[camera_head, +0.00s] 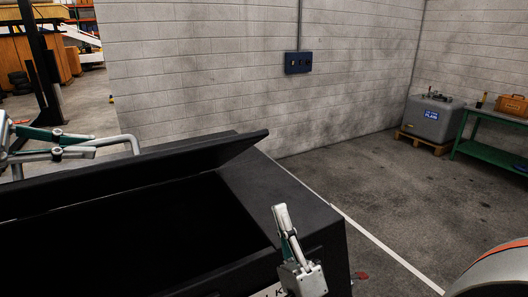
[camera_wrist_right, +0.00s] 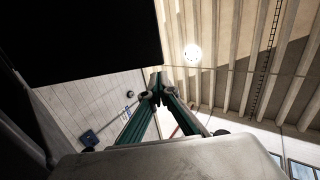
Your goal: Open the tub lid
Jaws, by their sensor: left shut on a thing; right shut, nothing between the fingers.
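The black tub (camera_head: 325,225) fills the lower left of the head view, and its inside is dark. Its black lid (camera_head: 150,172) is raised and tilted along the far side, leaving a wide gap over the dark inside. My left gripper (camera_head: 80,147) is beyond the lid at the left. It is shut at a grey bent bar (camera_head: 122,140); the exact contact is partly hidden by the lid. My right gripper (camera_head: 280,208) points upward at the tub's near right side. It is shut and empty; its fingertips meet in the right wrist view (camera_wrist_right: 157,78).
A dark panel (camera_wrist_right: 80,35) of the tub or lid fills the wrist view's upper left. A blue wall box (camera_head: 298,62) hangs behind. A grey tank (camera_head: 432,118) on a pallet and a green bench (camera_head: 485,142) stand far right. The floor between is clear.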

